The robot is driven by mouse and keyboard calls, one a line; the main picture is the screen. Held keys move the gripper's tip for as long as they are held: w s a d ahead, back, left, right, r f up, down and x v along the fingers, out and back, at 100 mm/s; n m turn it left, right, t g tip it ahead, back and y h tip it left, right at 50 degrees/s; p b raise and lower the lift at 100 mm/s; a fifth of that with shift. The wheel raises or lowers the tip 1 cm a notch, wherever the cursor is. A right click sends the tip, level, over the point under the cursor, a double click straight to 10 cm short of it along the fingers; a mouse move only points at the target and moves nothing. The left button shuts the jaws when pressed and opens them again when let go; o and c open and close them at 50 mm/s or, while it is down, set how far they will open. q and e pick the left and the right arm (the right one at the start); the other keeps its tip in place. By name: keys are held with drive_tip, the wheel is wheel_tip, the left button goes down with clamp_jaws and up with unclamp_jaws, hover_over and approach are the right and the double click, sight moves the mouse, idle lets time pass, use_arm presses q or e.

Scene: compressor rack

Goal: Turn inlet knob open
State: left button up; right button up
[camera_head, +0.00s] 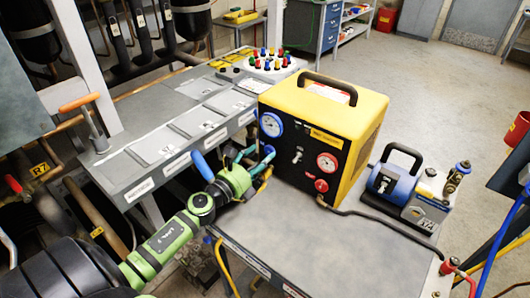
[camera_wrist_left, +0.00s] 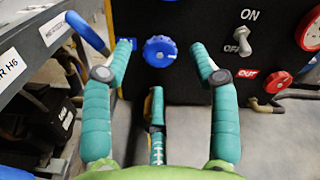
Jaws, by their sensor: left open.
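A yellow and black recovery machine (camera_head: 335,105) stands on the grey table. Its blue inlet knob (camera_wrist_left: 161,51) is on the black front panel, low on the left. The knob shows small in the head view (camera_head: 268,150), next to my finger. My left gripper (camera_head: 257,158) is open in front of the panel. A blue label beside the knob is partly hidden by the left finger. My right gripper is not in view.
A red outlet knob (camera_wrist_left: 277,82) and a black hose are right of the blue knob; an ON/OFF switch (camera_wrist_left: 241,39) is above. A blue-handled lever (camera_head: 202,165) is close to my left gripper. A blue pump (camera_head: 395,183) stands right. The front tabletop (camera_head: 330,250) is clear.

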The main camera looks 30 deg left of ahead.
sight(271, 150)
use_arm(q)
drive_tip(key=shift+w, duration=0.75)
drive_tip(key=shift+w+d+f, duration=0.1)
drive_tip(key=shift+w, duration=0.4)
drive_tip(key=c, duration=1.1)
drive_tip(key=shift+c, duration=0.2)
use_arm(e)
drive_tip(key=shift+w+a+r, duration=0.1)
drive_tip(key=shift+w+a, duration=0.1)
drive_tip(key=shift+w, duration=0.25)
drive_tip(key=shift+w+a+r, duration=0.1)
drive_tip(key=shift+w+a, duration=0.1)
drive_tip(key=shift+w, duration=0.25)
